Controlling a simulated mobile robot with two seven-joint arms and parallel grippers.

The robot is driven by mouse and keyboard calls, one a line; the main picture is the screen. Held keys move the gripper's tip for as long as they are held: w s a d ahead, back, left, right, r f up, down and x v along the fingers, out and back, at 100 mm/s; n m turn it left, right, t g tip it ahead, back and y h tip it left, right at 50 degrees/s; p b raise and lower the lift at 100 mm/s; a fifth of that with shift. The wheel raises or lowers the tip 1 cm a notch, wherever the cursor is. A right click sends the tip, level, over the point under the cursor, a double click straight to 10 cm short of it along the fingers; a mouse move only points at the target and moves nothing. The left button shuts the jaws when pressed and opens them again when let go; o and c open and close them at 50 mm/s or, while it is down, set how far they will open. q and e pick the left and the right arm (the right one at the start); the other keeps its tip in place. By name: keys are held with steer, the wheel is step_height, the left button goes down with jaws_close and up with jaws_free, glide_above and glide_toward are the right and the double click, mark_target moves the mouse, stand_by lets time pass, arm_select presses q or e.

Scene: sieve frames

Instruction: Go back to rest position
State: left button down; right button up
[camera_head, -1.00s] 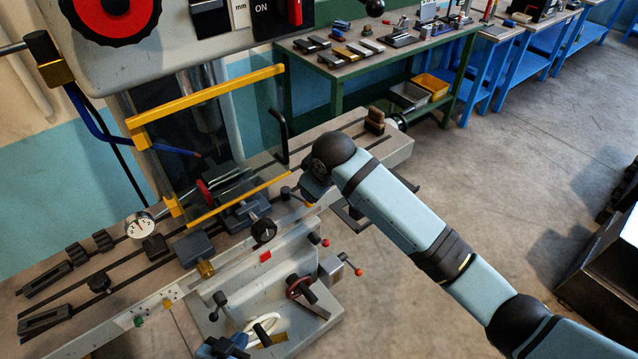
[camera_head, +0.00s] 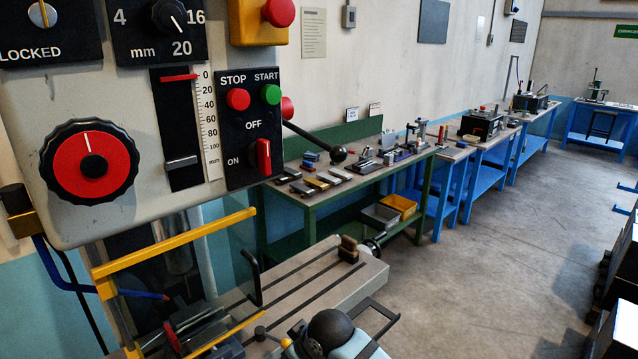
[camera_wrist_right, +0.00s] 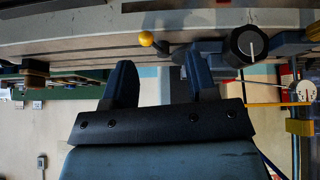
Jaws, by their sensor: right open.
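In the right wrist view my right gripper (camera_wrist_right: 158,60) is open, its two dark fingers apart with nothing between them. That view looks upside down, with the edge of the machine table (camera_wrist_right: 60,32) across the top, beyond the fingers. A yellow ball knob (camera_wrist_right: 146,39) and a round black knob (camera_wrist_right: 248,42) show close to the fingertips; I cannot tell if anything touches. My left gripper is not in view.
The machine head with its control panel (camera_head: 235,125) fills the left, above a yellow guard frame (camera_head: 175,240). A green workbench (camera_head: 310,195) with metal pieces stands behind. Blue benches (camera_head: 485,175) run along the wall.

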steer(key=s+d+f+m+t, duration=0.2)
steer(key=s+d+f, duration=0.3)
steer(key=s+d, duration=0.3)
steer(key=s+d+f+m+t, duration=0.2)
steer(key=s+d+f, duration=0.3)
steer(key=s+d, duration=0.3)
steer(key=s+d+f+m+t+h, duration=0.1)
steer(key=s+d+f+m+t, duration=0.1)
steer(key=s+d+f, duration=0.3)
steer(key=s+d+m, duration=0.1)
steer(key=s+d, duration=0.2)
steer(key=s, duration=0.1)
steer(key=shift+s+f, duration=0.15)
steer(key=shift+f, duration=0.15)
